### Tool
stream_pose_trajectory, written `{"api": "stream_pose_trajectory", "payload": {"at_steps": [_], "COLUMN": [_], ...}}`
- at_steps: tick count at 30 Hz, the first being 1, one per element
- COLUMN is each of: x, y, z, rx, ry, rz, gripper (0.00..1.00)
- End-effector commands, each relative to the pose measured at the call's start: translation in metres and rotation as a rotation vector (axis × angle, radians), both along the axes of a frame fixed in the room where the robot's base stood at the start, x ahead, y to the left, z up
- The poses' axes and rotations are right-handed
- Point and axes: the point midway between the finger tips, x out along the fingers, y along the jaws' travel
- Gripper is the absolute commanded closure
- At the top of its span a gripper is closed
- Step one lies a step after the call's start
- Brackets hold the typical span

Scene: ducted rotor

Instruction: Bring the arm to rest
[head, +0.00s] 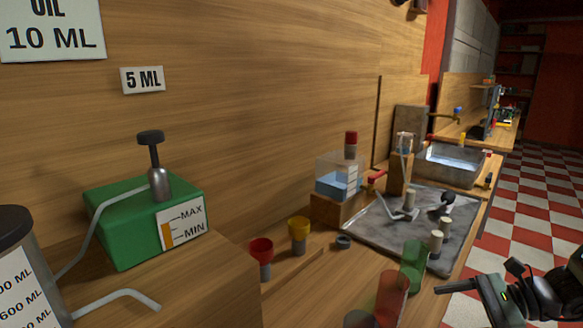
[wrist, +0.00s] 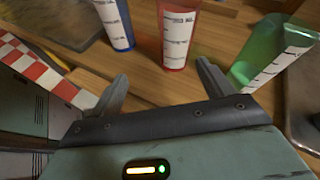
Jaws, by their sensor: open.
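My gripper (head: 450,286) shows at the lower right of the head view, beside the front edge of the wooden bench. In the wrist view my gripper (wrist: 162,76) has its two fingers spread apart with nothing between them. A red measuring cup (wrist: 176,35) stands just beyond the fingertips, and it also shows in the head view (head: 391,294). A green cup (wrist: 272,52) is near the right finger, and in the head view it (head: 413,265) stands behind the red one. A blue cup (wrist: 115,22) is beyond the left finger.
A grey tray (head: 375,228) holding metal parts lies on the bench. A red funnel (head: 261,252), a yellow funnel (head: 299,232) and a green pump box (head: 125,238) are further left. A clear tank (head: 337,175) stands at the wall. Open checkered floor (head: 530,225) lies to the right.

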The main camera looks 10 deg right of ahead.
Motion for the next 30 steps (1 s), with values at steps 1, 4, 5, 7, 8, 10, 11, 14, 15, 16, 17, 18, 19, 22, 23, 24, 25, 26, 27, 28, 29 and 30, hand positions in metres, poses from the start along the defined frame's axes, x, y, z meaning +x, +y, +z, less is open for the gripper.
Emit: {"api": "stream_pose_trajectory", "payload": {"at_steps": [1, 4, 5, 7, 8, 10, 11, 14, 15, 16, 17, 18, 19, 22, 23, 24, 25, 26, 27, 28, 29, 30], "x": [-0.008, -0.026, -0.031, -0.039, -0.042, -0.045, -0.045, -0.042, -0.039, -0.037, -0.035, -0.032, -0.029, -0.022, -0.02, -0.017, -0.014, -0.012, -0.01, -0.013, -0.017, -0.023], "y": [0.014, 0.03, 0.033, 0.037, 0.038, 0.039, 0.039, 0.04, 0.041, 0.042, 0.043, 0.046, 0.047, 0.054, 0.057, 0.061, 0.064, 0.067, 0.071, 0.085, 0.098, 0.114], "z": [0.001, 0.002, 0.002, 0.005, 0.007, 0.014, 0.017, 0.032, 0.038, 0.043, 0.048, 0.054, 0.059, 0.075, 0.079, 0.086, 0.091, 0.095, 0.102, 0.102, 0.103, 0.104], "rx": [-0.098, -0.288, -0.346, -0.479, -0.537, -0.669, -0.726, -0.904, -0.97, -1.013, -1.054, -1.104, -1.139, -1.244, -1.27, -1.307, -1.333, -1.358, -1.39, -1.37, -1.346, -1.318], "ry": [-0.001, -0.016, -0.027, -0.06, -0.079, -0.134, -0.162, -0.27, -0.319, -0.354, -0.388, -0.435, -0.47, -0.585, -0.618, -0.666, -0.701, -0.737, -0.786, -0.809, -0.829, -0.857], "rz": [0.126, 0.357, 0.424, 0.576, 0.638, 0.78, 0.84, 1.014, 1.076, 1.116, 1.154, 1.199, 1.231, 1.318, 1.342, 1.37, 1.391, 1.409, 1.433, 1.467, 1.5, 1.543], "gripper": [0.2, 0.2, 0.2, 0.2, 0.2, 0.2, 0.2, 0.2, 0.2, 0.2, 0.2, 0.2, 0.2, 0.2, 0.2, 0.2, 0.2, 0.2, 0.2, 0.2, 0.2, 0.2]}}
